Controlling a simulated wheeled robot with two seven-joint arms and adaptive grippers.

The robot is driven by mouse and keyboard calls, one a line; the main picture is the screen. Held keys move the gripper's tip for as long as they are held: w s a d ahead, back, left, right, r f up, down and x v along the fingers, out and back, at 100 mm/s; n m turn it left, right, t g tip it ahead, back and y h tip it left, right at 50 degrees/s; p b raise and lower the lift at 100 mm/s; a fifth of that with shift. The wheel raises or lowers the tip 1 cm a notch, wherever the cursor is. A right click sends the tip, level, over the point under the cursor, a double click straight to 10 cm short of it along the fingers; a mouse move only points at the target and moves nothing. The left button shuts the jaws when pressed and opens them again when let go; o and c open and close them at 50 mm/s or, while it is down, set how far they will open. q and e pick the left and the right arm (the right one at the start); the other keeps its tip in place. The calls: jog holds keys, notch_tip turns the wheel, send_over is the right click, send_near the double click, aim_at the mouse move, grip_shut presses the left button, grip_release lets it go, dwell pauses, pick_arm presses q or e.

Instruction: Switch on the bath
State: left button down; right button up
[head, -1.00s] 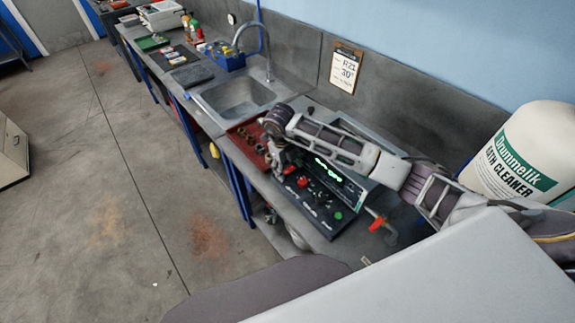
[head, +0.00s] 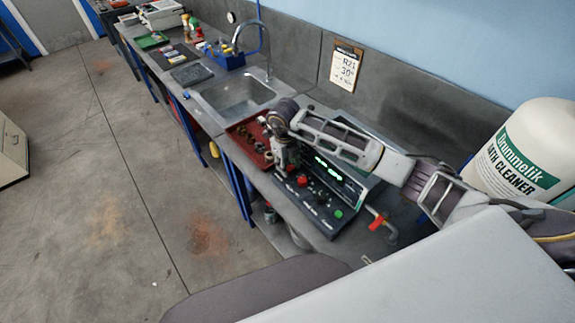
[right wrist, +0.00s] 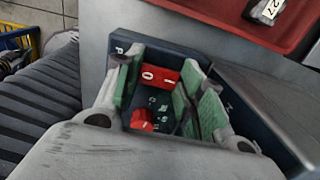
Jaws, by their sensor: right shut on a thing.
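The bath (head: 322,222) is a dark unit on the bench with a sloping control panel, a lit green display (head: 328,166), a red knob (head: 302,181) and a green button (head: 338,214). My right gripper (head: 283,172) reaches down to the panel's far left end. The red knob also shows below the switch (right wrist: 142,121). My left gripper is out of view.
A red tray (head: 243,131) with small parts lies beside the bath, close to my gripper. A sink (head: 238,97) is beyond it. A red-handled drain tap (head: 377,222) sticks out at the bath's right. A large cleaner drum (head: 525,150) stands at the right.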

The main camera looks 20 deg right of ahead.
aim_at(288, 168)
jog(key=shift+y, duration=0.3)
jog(key=o, duration=1)
jog(key=shift+d, duration=0.1)
jog(key=shift+r, duration=6)
